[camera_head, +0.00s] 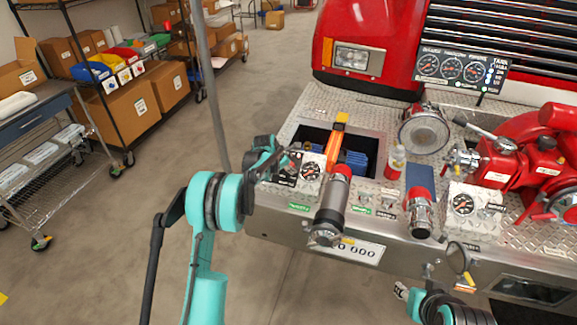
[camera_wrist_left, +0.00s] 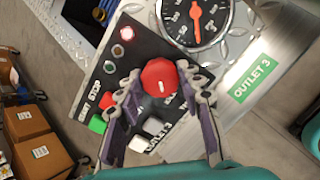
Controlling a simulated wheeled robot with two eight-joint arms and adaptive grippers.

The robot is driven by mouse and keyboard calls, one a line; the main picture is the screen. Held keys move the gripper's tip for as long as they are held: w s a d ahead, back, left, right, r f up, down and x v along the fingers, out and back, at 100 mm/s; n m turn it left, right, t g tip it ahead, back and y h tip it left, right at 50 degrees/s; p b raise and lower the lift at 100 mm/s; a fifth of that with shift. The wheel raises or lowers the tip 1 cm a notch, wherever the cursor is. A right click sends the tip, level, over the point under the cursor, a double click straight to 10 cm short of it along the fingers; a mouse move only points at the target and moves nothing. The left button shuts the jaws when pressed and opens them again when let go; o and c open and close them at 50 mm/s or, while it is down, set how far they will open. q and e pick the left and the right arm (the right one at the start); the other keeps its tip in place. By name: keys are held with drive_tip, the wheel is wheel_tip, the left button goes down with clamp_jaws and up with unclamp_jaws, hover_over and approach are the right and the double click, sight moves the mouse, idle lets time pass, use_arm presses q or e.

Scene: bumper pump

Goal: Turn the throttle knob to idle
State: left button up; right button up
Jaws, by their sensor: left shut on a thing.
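The throttle knob is the round red knob with a white mark (camera_wrist_left: 159,77) on a black control panel (camera_wrist_left: 125,52), seen in the left wrist view. My left gripper (camera_wrist_left: 163,88) has one finger on each side of this knob and is shut on it. In the head view my left gripper (camera_head: 284,158) is at the panel on the left of the bumper, and the knob is hidden there. My right gripper (camera_head: 402,291) is low at the front right of the bumper, small and partly cut off; its jaw state is unclear.
A gauge (camera_wrist_left: 195,20) sits right beside the panel. Green (camera_wrist_left: 97,124), red (camera_wrist_left: 108,101) and white (camera_wrist_left: 153,126) buttons are close to the fingers. A silver pipe outlet (camera_head: 332,210) stands right of my left gripper. A grey pole (camera_head: 211,85) rises behind my left arm.

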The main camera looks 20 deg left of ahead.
use_arm(q)
drive_tip(key=o, duration=1.1)
drive_tip(key=shift+o, duration=0.2)
drive_tip(key=v, duration=1.2)
